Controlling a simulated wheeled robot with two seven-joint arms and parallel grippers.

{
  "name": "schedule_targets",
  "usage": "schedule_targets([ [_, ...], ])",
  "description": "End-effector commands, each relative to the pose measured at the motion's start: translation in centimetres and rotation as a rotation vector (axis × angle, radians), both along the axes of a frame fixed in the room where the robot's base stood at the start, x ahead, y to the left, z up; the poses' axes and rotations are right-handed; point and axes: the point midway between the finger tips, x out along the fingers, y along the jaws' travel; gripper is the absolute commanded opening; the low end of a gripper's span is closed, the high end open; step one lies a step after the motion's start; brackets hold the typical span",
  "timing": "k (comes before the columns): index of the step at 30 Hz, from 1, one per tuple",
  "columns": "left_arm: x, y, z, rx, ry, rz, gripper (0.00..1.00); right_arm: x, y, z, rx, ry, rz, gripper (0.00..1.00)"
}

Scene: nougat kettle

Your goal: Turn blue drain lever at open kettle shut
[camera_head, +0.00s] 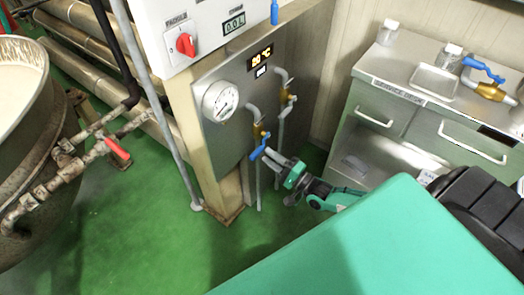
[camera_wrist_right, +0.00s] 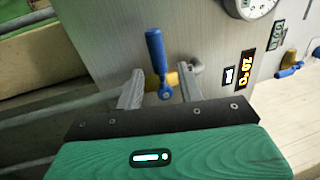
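The open kettle (camera_head: 22,95) stands at the far left in the head view, pale contents inside. My right gripper (camera_head: 274,160) is at the metal panel, beside a blue lever (camera_head: 258,152) on a brass valve below the gauge. In the right wrist view this blue lever (camera_wrist_right: 155,52) lies between the spread fingers of my right gripper (camera_wrist_right: 160,88), with gaps visible on both sides. The brass body (camera_wrist_right: 171,79) is partly hidden behind it. My left gripper is not in view.
The panel (camera_head: 225,130) carries a round gauge (camera_head: 220,101) and another valve (camera_head: 290,97). A control box with a red knob (camera_head: 186,44) is above. A counter (camera_head: 405,70) at right holds jars, a tray and a loose brass valve (camera_head: 490,91). Green floor is clear between kettle and panel.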

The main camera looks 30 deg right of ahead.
Motion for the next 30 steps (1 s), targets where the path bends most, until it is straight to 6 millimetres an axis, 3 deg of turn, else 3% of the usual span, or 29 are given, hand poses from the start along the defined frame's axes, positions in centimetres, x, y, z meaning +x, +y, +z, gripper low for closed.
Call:
schedule_targets([
  [6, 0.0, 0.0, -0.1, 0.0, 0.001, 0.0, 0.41, -4.4, -1.8, -1.0, -0.001, 0.003, 0.0, 0.38],
  [12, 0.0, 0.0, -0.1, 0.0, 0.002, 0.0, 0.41, -7.1, -2.9, -1.6, -0.001, 0.002, 0.0, 0.38],
  [18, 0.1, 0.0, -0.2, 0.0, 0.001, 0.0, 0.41, -8.1, -3.3, -1.7, 0.001, 0.0, -0.001, 0.38],
  [30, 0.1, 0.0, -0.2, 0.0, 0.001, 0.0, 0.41, -8.1, -3.4, -1.7, 0.001, -0.001, -0.001, 0.38],
])
